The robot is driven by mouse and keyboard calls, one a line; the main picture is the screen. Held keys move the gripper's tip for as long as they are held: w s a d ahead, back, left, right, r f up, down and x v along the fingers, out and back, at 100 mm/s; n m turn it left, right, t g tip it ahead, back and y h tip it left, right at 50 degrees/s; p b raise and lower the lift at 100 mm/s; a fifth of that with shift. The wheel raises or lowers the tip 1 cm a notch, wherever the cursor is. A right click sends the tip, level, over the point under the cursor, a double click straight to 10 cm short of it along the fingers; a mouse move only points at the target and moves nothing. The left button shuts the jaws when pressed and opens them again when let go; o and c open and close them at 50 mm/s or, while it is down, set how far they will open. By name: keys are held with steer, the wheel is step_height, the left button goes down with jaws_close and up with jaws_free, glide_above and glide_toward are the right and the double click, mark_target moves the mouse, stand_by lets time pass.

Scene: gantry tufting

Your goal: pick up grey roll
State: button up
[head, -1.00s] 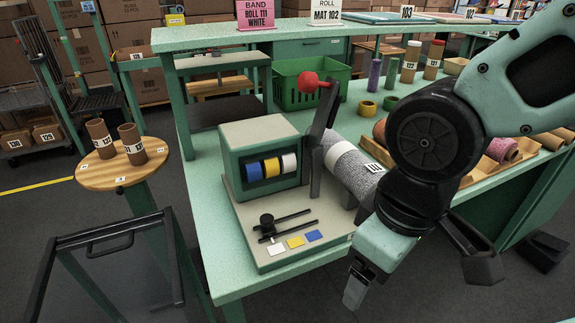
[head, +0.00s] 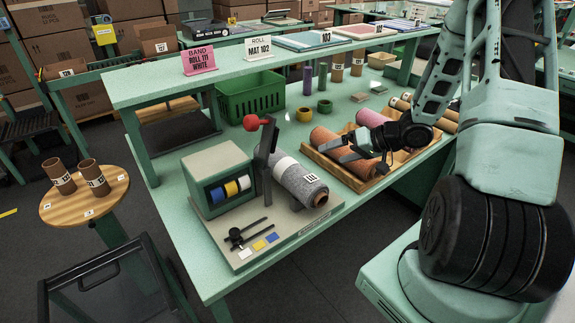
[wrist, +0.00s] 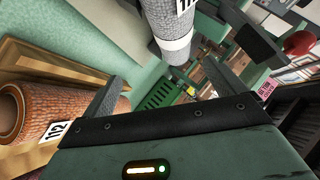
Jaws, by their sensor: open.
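The grey roll (head: 308,185), tagged 111 and with a white band (head: 284,168) around it, lies on the banding machine (head: 225,190) at the bench's near side. Its right end faces outward and shows a brown core. My gripper (head: 343,149) is behind and to the right of it, above the roll tray, apart from it, open and empty. In the wrist view the grey roll (wrist: 165,17) shows at the top with its white band (wrist: 174,48), beyond the two spread fingers (wrist: 165,82).
A wooden tray (head: 362,186) holds orange and pink rolls just beside my gripper; an orange roll tagged 112 (wrist: 42,108) is close in the wrist view. A red-knobbed lever (head: 257,123) stands beside the grey roll. A green basket (head: 250,98) is behind.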

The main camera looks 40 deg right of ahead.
mark_target(295, 169)
steer(key=s+d+m+y, duration=0.1)
steer(key=s+y, duration=0.1)
steer(key=s, duration=0.2)
steer(key=shift+t, duration=0.3)
steer(key=p+x, duration=0.4)
steer(key=x, duration=0.7)
steer(key=shift+w+a, duration=0.2)
steer(key=shift+w, duration=0.1)
steer(key=shift+w+a+p, duration=0.4)
steer(key=shift+p, duration=0.05)
steer(key=p+x, duration=0.2)
steer(key=x, duration=0.2)
steer(key=shift+f, duration=0.2)
steer(key=c, duration=1.2)
steer(key=shift+c, duration=0.5)
steer(key=shift+r, duration=0.15)
